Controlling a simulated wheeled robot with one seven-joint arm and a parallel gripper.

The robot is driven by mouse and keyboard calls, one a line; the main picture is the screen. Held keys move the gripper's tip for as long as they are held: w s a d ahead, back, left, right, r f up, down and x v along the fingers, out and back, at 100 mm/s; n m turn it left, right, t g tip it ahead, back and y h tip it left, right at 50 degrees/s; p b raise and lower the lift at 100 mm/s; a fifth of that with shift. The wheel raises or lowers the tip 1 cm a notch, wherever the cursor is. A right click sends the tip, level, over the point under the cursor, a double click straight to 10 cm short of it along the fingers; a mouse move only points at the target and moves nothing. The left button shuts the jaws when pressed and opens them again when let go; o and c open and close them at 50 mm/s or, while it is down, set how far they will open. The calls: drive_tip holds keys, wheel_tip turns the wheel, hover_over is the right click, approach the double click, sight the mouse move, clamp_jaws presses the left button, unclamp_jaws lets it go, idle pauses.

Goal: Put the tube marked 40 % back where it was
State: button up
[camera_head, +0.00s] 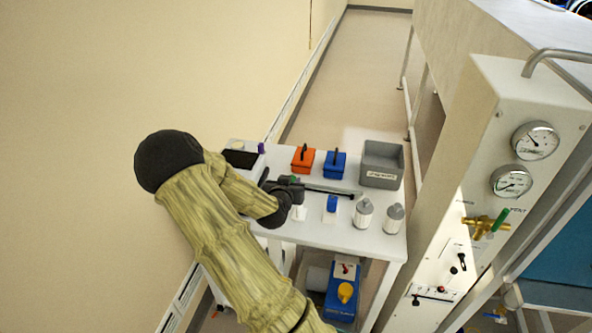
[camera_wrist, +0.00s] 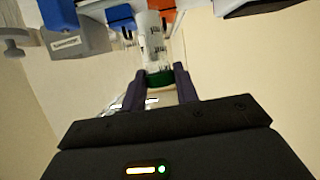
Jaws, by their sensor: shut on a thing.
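My gripper (camera_wrist: 160,84) is shut on the green cap (camera_wrist: 159,76) of a clear tube (camera_wrist: 153,38) in the wrist view. The tube's body points away from the fingers, toward the coloured boxes. Dark marks show on it, but I cannot read 40 % there. In the head view my gripper (camera_head: 288,186) is over the white table (camera_head: 330,238), with a bit of green (camera_head: 295,179) at it. My arm hides part of the table's left side, and I cannot tell where the tube's former place is.
An orange box (camera_head: 302,160), a blue box (camera_head: 334,165) and a grey labelled bin (camera_head: 381,166) stand along the back. White bottles (camera_head: 363,214) and a blue-topped container (camera_head: 331,208) stand in front. A dark tray (camera_head: 240,158) is at the left. A gauge panel (camera_head: 490,150) rises at right.

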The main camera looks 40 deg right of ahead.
drive_tip(key=s+a+f+n+t+y, duration=0.25)
drive_tip(key=a+f+n+y, duration=0.25)
drive_tip(key=a+f, duration=0.8)
drive_tip(key=s+a+f+n+t+y, duration=0.2)
drive_tip(key=s+a+f+n+y, duration=0.25)
drive_tip(key=a+f, duration=0.75)
wheel_tip(320, 180, down, 10)
drive_tip(key=a+b, duration=0.1)
drive_tip(key=b, duration=0.8)
drive_tip(key=shift+w+y+b, duration=0.3)
drive_tip(key=shift+w+y, duration=0.05)
drive_tip(key=shift+f, duration=0.1)
